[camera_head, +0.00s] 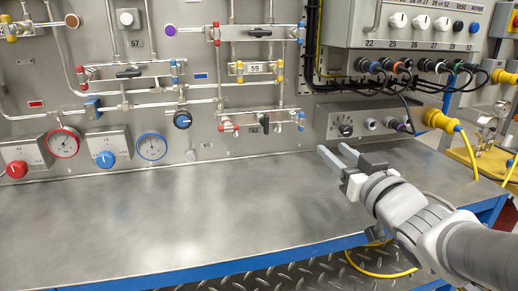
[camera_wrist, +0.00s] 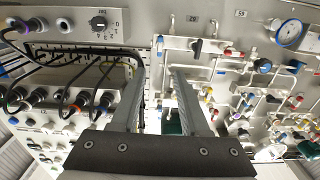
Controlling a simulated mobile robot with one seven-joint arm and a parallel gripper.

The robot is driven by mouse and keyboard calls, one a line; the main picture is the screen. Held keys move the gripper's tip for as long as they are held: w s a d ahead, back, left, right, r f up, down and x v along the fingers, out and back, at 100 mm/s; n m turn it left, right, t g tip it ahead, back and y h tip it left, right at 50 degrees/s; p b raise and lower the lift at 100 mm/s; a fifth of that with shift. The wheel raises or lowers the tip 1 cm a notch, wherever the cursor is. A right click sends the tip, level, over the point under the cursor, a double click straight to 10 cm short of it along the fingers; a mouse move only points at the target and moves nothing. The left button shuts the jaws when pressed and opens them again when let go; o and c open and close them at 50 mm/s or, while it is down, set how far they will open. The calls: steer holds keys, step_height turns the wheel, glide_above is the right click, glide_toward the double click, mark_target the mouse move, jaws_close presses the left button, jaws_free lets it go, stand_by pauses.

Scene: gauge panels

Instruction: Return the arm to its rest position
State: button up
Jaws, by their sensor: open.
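My gripper (camera_head: 338,158) is at the end of my arm, which reaches in from the lower right in the head view. It hovers over the right part of the metal bench top (camera_head: 190,215). Its two fingers are apart with nothing between them. In the wrist view my gripper (camera_wrist: 155,75) also shows open and empty, with its fingers pointing toward the panel. The gripper appears apart from the panel and from the small switch box (camera_head: 348,120) behind it.
A gauge panel (camera_head: 200,75) with pipes, valves, a red gauge (camera_head: 63,143) and a blue gauge (camera_head: 151,146) stands behind the bench. A control box (camera_head: 410,25) with cables (camera_head: 400,85) is at upper right. A yellow connector (camera_head: 440,120) sits right. The bench's left and middle are clear.

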steer(key=s+d+f+m+g+h, duration=0.1)
steer(key=f, duration=0.1)
steer(key=s+d+f+m+g+h, duration=0.1)
steer(key=s+g+h, duration=0.1)
steer(key=s+d+f+m+g+h, duration=0.1)
steer(key=s+f+g+h, duration=0.1)
steer(key=shift+d+f, duration=0.2)
steer(key=shift+f, duration=0.1)
steer(key=s+a+f+n+g+y, duration=0.1)
steer(key=s+a+f+g, duration=0.2)
steer(key=s, duration=0.3)
steer(key=s+a+f+g+y, duration=0.1)
steer(key=s+a+f+g, duration=0.25)
steer(key=s, duration=0.35)
step_height(320, 180, up, 19)
steer(key=p, duration=1.8)
steer(key=shift+r+p, duration=0.2)
steer(key=shift+p, duration=0.2)
steer(key=shift+a+g, duration=0.1)
steer(key=shift+g, duration=0.15)
